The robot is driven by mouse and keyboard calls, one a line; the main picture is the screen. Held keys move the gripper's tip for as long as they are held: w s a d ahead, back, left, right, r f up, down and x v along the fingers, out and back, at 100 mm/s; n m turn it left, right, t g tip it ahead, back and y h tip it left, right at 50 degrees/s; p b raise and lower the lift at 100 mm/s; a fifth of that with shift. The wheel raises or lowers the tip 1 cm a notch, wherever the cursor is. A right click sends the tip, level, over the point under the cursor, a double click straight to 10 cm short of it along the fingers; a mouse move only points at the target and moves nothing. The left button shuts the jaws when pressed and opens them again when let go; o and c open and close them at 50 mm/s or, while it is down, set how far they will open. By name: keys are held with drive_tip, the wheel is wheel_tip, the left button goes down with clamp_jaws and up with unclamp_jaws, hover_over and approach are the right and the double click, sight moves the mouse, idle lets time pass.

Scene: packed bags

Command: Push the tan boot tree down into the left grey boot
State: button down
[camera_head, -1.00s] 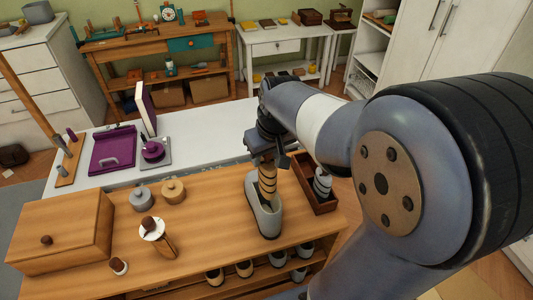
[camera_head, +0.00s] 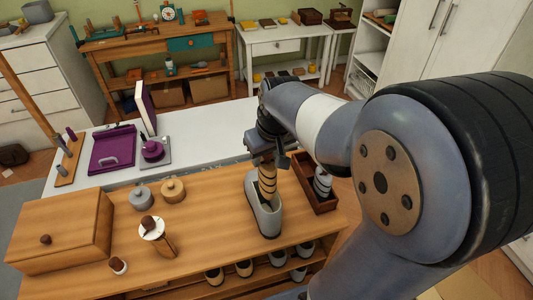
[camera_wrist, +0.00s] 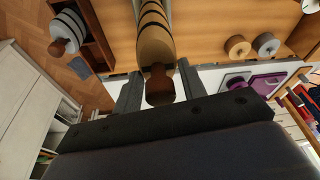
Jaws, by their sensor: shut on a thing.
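The grey boot (camera_head: 265,218) stands upright on the wooden bench top, near its right part. The tan boot tree (camera_head: 267,180), with dark bands, stands upright with its lower part inside the boot opening and its banded upper part showing above. My gripper (camera_head: 266,160) is above the boot, at the top of the tree. In the wrist view, my gripper's fingers (camera_wrist: 160,88) lie on both sides of the brown knob end of the tan boot tree (camera_wrist: 154,45) and are shut on it. The tree's lower end is hidden inside the boot.
A brown open box (camera_head: 327,207) just right of the boot holds a grey banded boot tree (camera_head: 322,182). Several shoes sit on the shelf below.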

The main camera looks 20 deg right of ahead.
sight(272, 168)
drive_tip(key=shift+f+b, duration=0.95)
drive_tip(key=shift+f, duration=0.35)
drive_tip(key=shift+f+b, duration=3.9)
drive_tip(key=shift+f, duration=1)
drive_tip(key=c, duration=0.8)
unclamp_jaws()
drive_tip(key=shift+o, duration=0.2)
drive_tip(key=v, duration=1)
drive_tip(key=shift+r+p, duration=0.35)
drive_tip(key=shift+r, duration=0.05)
